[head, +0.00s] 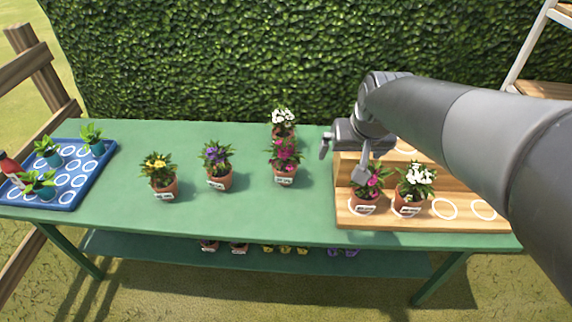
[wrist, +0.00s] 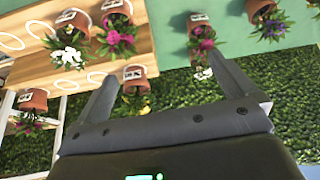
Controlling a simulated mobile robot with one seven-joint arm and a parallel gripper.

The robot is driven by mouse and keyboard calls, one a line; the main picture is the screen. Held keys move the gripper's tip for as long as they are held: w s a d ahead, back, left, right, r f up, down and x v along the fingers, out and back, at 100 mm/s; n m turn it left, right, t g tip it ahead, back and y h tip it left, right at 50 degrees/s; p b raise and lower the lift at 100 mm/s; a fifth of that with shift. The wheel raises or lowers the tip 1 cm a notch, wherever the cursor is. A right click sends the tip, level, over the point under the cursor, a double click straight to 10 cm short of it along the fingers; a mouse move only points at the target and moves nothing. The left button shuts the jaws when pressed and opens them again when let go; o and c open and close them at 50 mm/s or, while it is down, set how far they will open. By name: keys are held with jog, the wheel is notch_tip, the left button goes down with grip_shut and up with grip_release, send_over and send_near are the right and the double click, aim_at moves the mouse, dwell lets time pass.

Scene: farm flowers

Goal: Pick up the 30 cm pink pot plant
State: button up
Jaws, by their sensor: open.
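The labels are too small to read. My gripper (head: 343,160) is open and empty, above the stand's left end, between the two pink plants in the picture.
The wooden stand (head: 460,222) also bears a white-flowered plant (head: 414,182). A yellow-flowered pot (wrist: 133,78) shows between my fingers in the wrist view. Yellow (head: 159,172) and purple (head: 217,163) plants stand left on the table. A blue tray (head: 68,195) holds seedlings. A hedge stands behind.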

jog(key=w+a+f+n, duration=0.1)
jog(key=w+a+f, duration=0.25)
jog(key=w, duration=0.25)
jog(key=w+a+f, duration=0.3)
jog(key=w+f, duration=0.1)
jog(key=w, duration=0.2)
jog(key=n+g, duration=0.1)
send_near(284, 166)
jog(key=shift+w+f, duration=0.15)
jog(key=x, duration=0.5)
jog(key=shift+w+f, duration=0.15)
jog(key=shift+f, duration=0.2)
jog(key=shift+x, duration=2.7)
jog(key=shift+w+r, duration=0.1)
jog(key=shift+w, duration=0.05)
jog(key=shift+c, duration=0.2)
jog(key=c, duration=1.3)
